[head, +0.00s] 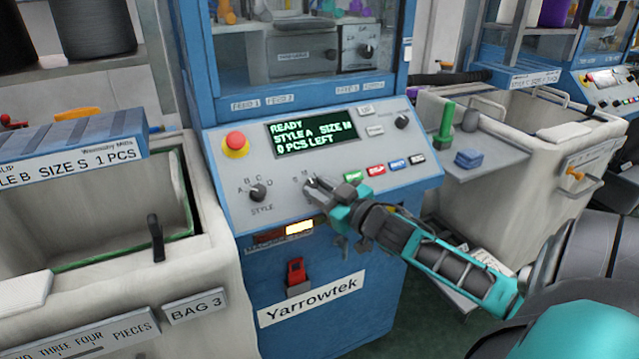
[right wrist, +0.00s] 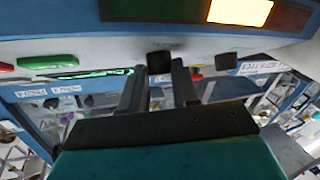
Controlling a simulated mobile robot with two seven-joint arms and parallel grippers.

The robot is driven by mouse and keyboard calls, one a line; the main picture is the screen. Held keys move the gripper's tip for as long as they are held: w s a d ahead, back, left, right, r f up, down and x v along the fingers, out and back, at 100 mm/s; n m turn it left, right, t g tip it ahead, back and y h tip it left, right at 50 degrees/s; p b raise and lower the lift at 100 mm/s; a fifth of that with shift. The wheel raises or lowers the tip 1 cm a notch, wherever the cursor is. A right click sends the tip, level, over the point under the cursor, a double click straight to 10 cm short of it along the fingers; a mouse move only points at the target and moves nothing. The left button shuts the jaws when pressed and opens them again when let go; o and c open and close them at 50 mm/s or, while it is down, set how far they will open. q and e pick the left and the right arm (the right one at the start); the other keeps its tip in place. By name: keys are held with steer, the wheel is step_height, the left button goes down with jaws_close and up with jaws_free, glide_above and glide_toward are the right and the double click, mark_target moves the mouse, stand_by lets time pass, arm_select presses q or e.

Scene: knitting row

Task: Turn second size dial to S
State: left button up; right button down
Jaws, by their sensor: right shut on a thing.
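The knitting machine's sloped grey panel (head: 330,106) faces me in the head view. Its green display (head: 314,136) reads READY, STYLE A, SIZE M, 0 PCS LEFT; the size letter is small. My right gripper (head: 314,186) reaches in from the right and is shut on the size dial, right of the black style dial (head: 258,192). My left gripper is out of view.
A red stop button (head: 235,143) on a yellow base sits at the panel's upper left. Several coloured buttons (head: 376,169) lie just above my gripper. A lit lamp (head: 299,228) and a red switch (head: 296,272) are below. A bin (head: 95,250) stands at left.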

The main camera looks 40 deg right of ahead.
steer(key=shift+d+r+n+g+y+p, duration=0.15)
steer(key=shift+n+y+p, duration=0.25)
steer(key=shift+n+y, duration=0.2)
steer(key=shift+d+r+n+g+y+p, duration=0.15)
steer(key=shift+n+y+p, duration=0.2)
steer(key=shift+n+y, duration=0.2)
steer(key=shift+d+n+g+y+p, duration=0.1)
steer(key=shift+n+g+y+p, duration=0.35)
steer(key=shift+n+y, duration=0.5)
steer(key=shift+w+d+n+g+y, duration=0.1)
steer(key=shift+n+g+y, duration=0.35)
steer(key=shift+n, duration=0.65)
steer(key=shift+d+n+g+y, duration=0.1)
steer(key=shift+n+g+y, duration=0.4)
steer(key=shift+n+y, duration=0.5)
steer(key=shift+n, duration=0.3)
steer(key=c, duration=0.8)
jaws_free()
